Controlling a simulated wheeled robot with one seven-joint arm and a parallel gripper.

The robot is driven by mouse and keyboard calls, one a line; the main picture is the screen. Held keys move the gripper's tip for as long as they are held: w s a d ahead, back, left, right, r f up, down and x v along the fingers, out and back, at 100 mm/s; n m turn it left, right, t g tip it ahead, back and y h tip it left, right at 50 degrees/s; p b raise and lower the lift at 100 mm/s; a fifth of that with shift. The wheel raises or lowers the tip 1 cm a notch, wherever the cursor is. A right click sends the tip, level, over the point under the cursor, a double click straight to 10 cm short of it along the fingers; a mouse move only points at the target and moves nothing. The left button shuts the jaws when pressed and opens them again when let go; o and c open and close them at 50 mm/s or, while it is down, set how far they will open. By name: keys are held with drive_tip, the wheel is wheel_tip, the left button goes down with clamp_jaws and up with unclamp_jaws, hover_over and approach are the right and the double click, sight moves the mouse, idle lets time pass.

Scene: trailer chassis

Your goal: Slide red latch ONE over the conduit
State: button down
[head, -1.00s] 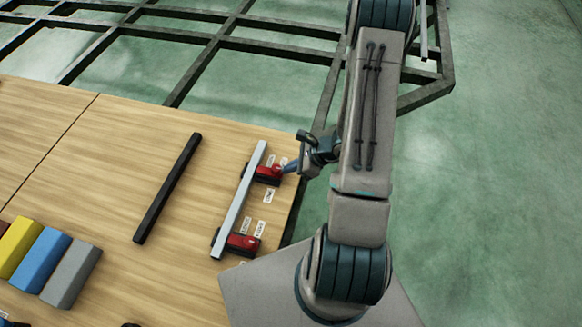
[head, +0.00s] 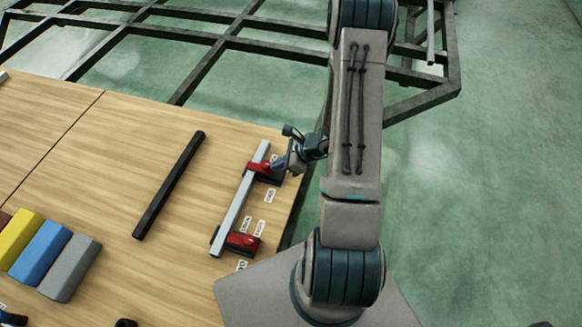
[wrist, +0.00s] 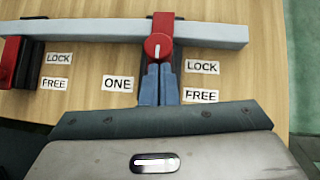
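Red latch ONE (head: 258,167) lies across the grey conduit (head: 235,205) near its far end. My gripper (head: 277,165) is behind the latch on the table-edge side. In the wrist view, my blue fingertips (wrist: 158,70) are together, right up against the knob, with nothing visible between them.
A second red latch (head: 241,241) sits beside the conduit's near end, not across it. A black bar (head: 168,185) and coloured blocks (head: 40,252) lie to the left on the wooden table (head: 110,150). The dark chassis frame (head: 215,60) stands beyond. The table's right edge is close.

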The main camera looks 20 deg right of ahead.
drive_tip(key=shift+w+a+r, duration=0.1)
drive_tip(key=shift+w+a, duration=0.05)
drive_tip(key=shift+w, duration=0.05)
drive_tip(key=s+d, duration=0.2)
drive_tip(key=d, duration=0.2)
drive_tip(key=shift+s+d+r, duration=0.15)
drive_tip(key=shift+s+r, duration=0.1)
drive_tip(key=shift+s, duration=0.15)
drive_tip(key=p+v, duration=0.2)
drive_tip(key=v, duration=0.7)
drive_tip(key=shift+p, duration=0.35)
drive_tip(key=s+a+r+n+h+p, duration=0.2)
drive_tip(key=r+n+p, duration=0.4)
drive_tip(key=r, duration=0.9)
drive_tip(key=s+a+r+n+g+h+p, duration=0.1)
drive_tip(key=s+a+r+n+p, duration=0.3)
drive_tip(key=r+n, duration=0.6)
drive_tip(key=s+a+r+n+g+h+p, duration=0.1)
drive_tip(key=s+a+r+n+h+p, duration=0.3)
drive_tip(key=r, duration=1.6)
drive_tip(key=a+n+p, duration=0.4)
drive_tip(key=shift+a+n, duration=0.2)
drive_tip(key=shift+n, duration=0.1)
